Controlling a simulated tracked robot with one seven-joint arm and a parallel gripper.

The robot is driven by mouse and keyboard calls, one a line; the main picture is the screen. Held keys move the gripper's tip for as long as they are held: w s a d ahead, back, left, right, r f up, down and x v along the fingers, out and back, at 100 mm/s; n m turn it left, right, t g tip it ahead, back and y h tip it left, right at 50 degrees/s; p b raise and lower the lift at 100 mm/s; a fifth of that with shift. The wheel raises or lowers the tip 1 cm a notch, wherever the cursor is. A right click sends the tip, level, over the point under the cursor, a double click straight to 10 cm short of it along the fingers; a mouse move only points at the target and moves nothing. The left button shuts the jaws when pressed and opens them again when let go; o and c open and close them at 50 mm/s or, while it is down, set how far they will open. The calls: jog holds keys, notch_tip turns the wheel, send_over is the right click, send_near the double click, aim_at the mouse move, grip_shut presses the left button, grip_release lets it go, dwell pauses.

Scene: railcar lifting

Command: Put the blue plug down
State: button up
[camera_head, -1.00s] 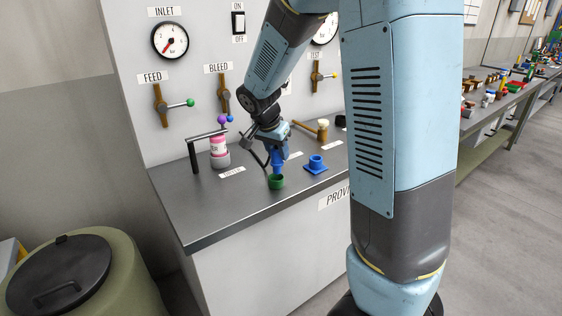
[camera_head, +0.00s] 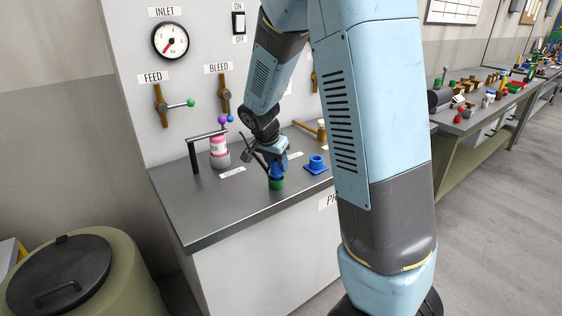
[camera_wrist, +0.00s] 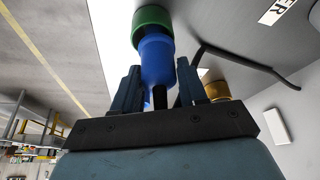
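The blue plug (camera_head: 277,171) is upright, its lower end meeting the top of the green cup (camera_head: 277,184) on the grey bench top. I cannot tell how deep it sits. The wrist view shows the blue plug (camera_wrist: 157,62) against the green cup (camera_wrist: 152,25). My gripper (camera_head: 274,160) is around the plug from above. In the wrist view its two fingers (camera_wrist: 158,80) lie close along both sides of the blue body, apparently shut on it. A blue socket with a square base (camera_head: 316,164) stands empty to the right.
The bench front left is clear. A green drum (camera_head: 120,275) stands below.

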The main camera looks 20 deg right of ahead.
jog(key=o, duration=0.4)
jog(key=shift+r, duration=0.1)
jog(key=v, duration=1.1)
jog(key=s+d+r+n+t+y, duration=0.1)
jog(key=s+r+n, duration=0.2)
jog(key=s, duration=0.5)
jog(key=s+d+r+n+y, duration=0.1)
jog(key=s+d+r+n, duration=0.1)
jog(key=s, duration=0.7)
jog(key=s+d+r+n+t+y, duration=0.1)
jog(key=s+r+n, duration=0.3)
jog(key=s, duration=0.5)
jog(key=shift+d+n+t+y, duration=0.2)
jog(key=shift+n+t+y, duration=0.1)
jog(key=shift+n, duration=0.1)
